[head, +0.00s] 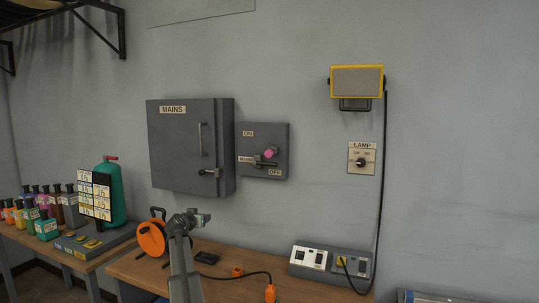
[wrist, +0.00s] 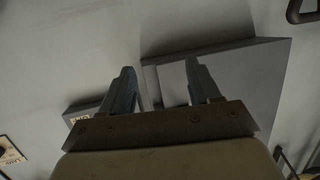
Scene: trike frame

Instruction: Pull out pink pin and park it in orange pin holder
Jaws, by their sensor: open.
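The pink pin (head: 269,153) sits at the grey ON/OFF switch box (head: 279,172) on the wall, beside its dark lever. A small orange piece (head: 238,271) is on the bench, and an orange piece (head: 270,293) is at the end of a black cord; I cannot tell whether either is the orange pin holder. My gripper (head: 202,219) is low and left of the switch box in the head view, well apart from the pin. In the wrist view my gripper (wrist: 160,66) is open and empty, with grey box surfaces behind its fingers. The pin does not show there.
The grey MAINS cabinet (head: 188,150) juts from the wall left of the switch box. An orange cable reel (head: 152,238) stands on the bench (head: 205,285). A socket unit (head: 330,264) is to the right. The lamp (head: 356,82) hangs above, its black cable running down.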

